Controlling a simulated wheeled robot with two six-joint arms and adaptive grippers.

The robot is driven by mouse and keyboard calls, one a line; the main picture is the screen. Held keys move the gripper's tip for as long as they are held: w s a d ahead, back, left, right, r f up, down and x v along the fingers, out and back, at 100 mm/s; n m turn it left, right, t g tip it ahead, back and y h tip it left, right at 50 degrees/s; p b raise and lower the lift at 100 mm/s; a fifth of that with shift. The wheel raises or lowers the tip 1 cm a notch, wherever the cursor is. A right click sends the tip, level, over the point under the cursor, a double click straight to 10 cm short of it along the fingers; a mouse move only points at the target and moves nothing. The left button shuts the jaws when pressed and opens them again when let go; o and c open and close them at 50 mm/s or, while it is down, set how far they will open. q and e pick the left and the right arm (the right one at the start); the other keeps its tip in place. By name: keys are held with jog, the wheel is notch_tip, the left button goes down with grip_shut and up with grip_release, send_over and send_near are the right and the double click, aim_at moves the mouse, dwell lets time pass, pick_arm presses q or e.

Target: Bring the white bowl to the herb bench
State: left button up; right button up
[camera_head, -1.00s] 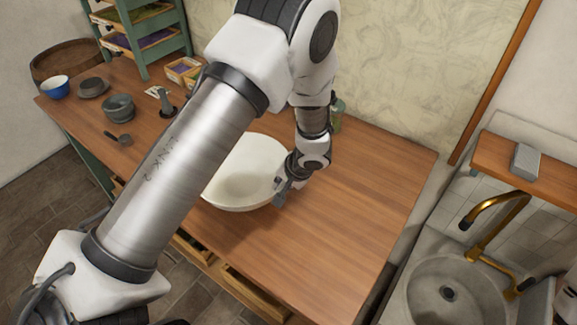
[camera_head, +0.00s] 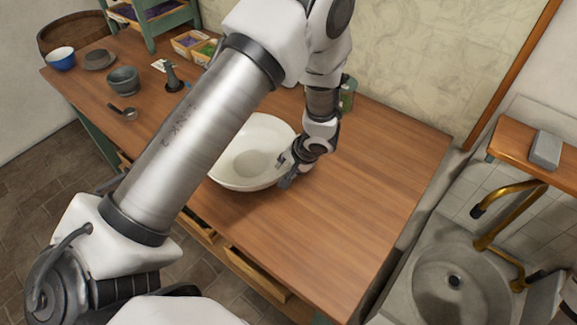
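The white bowl (camera_head: 245,160) stands on the wooden top of the herb bench (camera_head: 345,215), near its front edge. My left arm comes in from the left and crosses in front of the bowl's upper left part. My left gripper (camera_head: 286,172) is at the bowl's right rim, with its fingers spread apart, one at the inner side and one outside. Whether a finger touches the bowl is hard to tell. The bowl looks empty. My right gripper does not show clearly; only a piece of my arm is at the right edge.
A blue bowl (camera_head: 61,59), a grey mortar (camera_head: 123,80), a pestle (camera_head: 171,77) and a dark spoon (camera_head: 122,110) are on the bench's left part. A green jar (camera_head: 347,93) stands behind my gripper. The bench's right part is clear. A stone sink (camera_head: 450,290) is at the right.

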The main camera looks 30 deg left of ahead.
pick_arm(q)
jog(key=shift+w+r, duration=0.1)
jog(key=shift+r, duration=0.2)
jog(key=v, duration=1.1)
jog(key=shift+d+r+p, duration=0.2)
jog(key=shift+r+p, duration=0.1)
jog(key=shift+p, duration=0.1)
